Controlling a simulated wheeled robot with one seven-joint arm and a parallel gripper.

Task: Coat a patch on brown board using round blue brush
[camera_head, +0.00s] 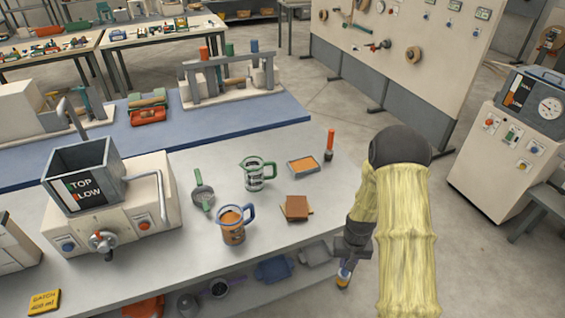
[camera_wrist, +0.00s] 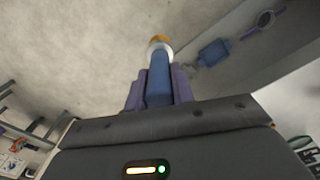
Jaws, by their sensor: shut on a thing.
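My gripper (camera_head: 350,250) hangs beside the front right edge of the grey table, past its edge. It is shut on the round blue brush (camera_wrist: 158,80), which points away from the palm with a pale collar and an orange-tan tip. In the head view a small part of the brush (camera_head: 344,272) shows below the fingers. I cannot tell whether its tip is wet. The brown board (camera_head: 297,203) lies flat on the table, left of my gripper and apart from it, with a lighter brown piece partly under it.
A shallow tray (camera_head: 303,166) with orange content lies behind the board. A blue-handled jug (camera_head: 233,226) of orange liquid, a green-handled jug (camera_head: 258,174) and a strainer (camera_head: 203,192) stand left. A red-handled tool (camera_head: 329,145) stands upright at the right. A shelf lies under the table.

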